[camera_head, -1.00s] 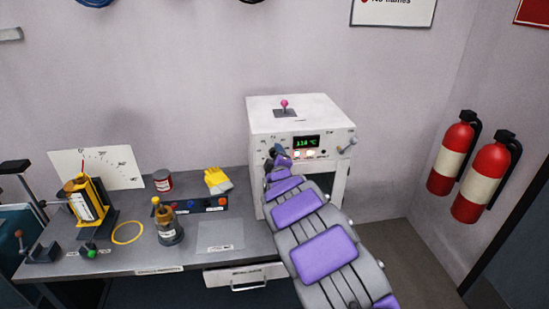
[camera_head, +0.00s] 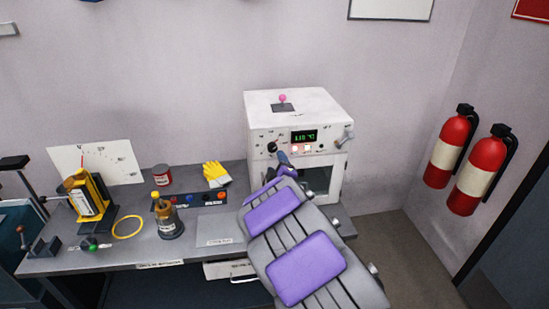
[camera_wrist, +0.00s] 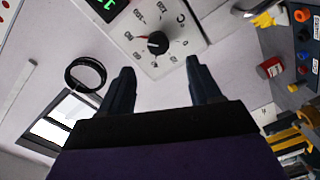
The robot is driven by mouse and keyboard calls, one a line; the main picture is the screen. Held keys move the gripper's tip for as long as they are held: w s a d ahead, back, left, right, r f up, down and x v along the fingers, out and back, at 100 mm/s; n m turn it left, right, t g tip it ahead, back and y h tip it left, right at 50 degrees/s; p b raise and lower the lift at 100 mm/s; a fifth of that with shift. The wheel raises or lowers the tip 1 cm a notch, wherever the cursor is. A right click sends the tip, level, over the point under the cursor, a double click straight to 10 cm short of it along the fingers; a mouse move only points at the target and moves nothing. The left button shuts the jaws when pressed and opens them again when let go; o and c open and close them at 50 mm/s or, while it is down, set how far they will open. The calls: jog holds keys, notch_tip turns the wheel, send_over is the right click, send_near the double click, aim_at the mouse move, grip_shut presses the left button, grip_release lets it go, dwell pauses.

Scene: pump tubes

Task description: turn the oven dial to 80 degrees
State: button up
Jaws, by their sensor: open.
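The white oven (camera_head: 298,108) stands at the right end of the bench. Its black round dial (camera_head: 272,147) is on the left of the front panel, and a green display (camera_head: 304,137) is beside it. The digits are small and look like about 110. In the wrist view the dial (camera_wrist: 157,44) sits in a ring of printed numbers, with a small red mark at its edge. My gripper (camera_wrist: 158,68) is open and empty, its two fingers apart in front of the dial and not around it. In the head view my gripper (camera_head: 284,158) is just below and right of the dial.
A pink-knobbed lever (camera_head: 283,99) stands on the oven top, and a handle (camera_head: 346,133) sticks out at its right. Yellow gloves (camera_head: 216,173), a brown bottle (camera_head: 169,220) and a red can (camera_head: 162,175) stand on the bench to the left. Fire extinguishers (camera_head: 478,170) hang at right.

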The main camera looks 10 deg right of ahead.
jog(key=s+p, duration=0.1)
jog(key=s, duration=0.7)
jog(key=shift+s, duration=0.25)
jog(key=shift+r, duration=0.1)
